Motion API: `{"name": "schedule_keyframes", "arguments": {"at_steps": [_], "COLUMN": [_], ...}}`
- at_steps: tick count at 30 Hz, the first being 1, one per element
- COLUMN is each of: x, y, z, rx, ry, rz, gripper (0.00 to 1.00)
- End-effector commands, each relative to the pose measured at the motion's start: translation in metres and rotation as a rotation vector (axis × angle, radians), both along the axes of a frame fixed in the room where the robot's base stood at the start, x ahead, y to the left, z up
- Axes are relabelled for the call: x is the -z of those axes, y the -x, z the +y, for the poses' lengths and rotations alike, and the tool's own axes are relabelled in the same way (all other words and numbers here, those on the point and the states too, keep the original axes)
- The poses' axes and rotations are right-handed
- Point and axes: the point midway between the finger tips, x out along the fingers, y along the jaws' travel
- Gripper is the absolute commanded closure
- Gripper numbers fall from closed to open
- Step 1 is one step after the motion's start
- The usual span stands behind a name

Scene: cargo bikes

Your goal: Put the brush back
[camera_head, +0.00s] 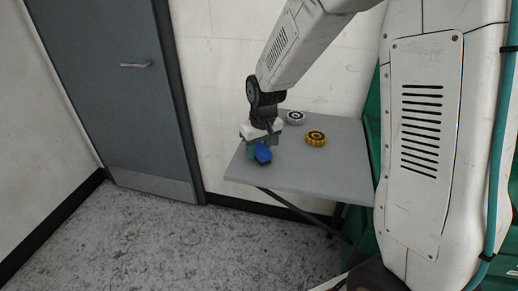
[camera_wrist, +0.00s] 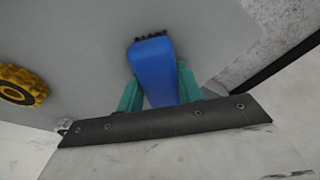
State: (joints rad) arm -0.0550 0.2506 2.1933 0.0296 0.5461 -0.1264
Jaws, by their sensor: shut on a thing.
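The brush has a blue body (camera_head: 263,153) and sits at my gripper (camera_head: 258,150), near the left part of the grey table. In the wrist view the blue brush (camera_wrist: 155,72) lies between the two green fingers of my gripper (camera_wrist: 160,88), which are shut on it. Dark bristles show at its far end. The brush is over the grey tabletop (camera_head: 325,175); I cannot tell whether it touches it.
A yellow-and-black cog-like part (camera_head: 316,138) and a grey-white one (camera_head: 296,117) are on the table, right of my gripper. The yellow one also shows in the wrist view (camera_wrist: 22,86). A wall stands behind the table, and a grey door (camera_head: 110,90) is left. The table's front right is clear.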

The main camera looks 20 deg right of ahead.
Motion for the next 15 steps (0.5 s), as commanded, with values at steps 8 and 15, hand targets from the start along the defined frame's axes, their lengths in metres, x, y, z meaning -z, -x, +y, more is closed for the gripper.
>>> {"name": "schedule_keyframes", "arguments": {"at_steps": [8,15], "x": [0.0028,0.0024], "y": [-0.0001,-0.0001], "z": [0.0000,0.0000], "rx": [0.000,0.000], "ry": [0.000,0.000], "rz": [-0.001,-0.001], "gripper": [0.42,0.42]}}
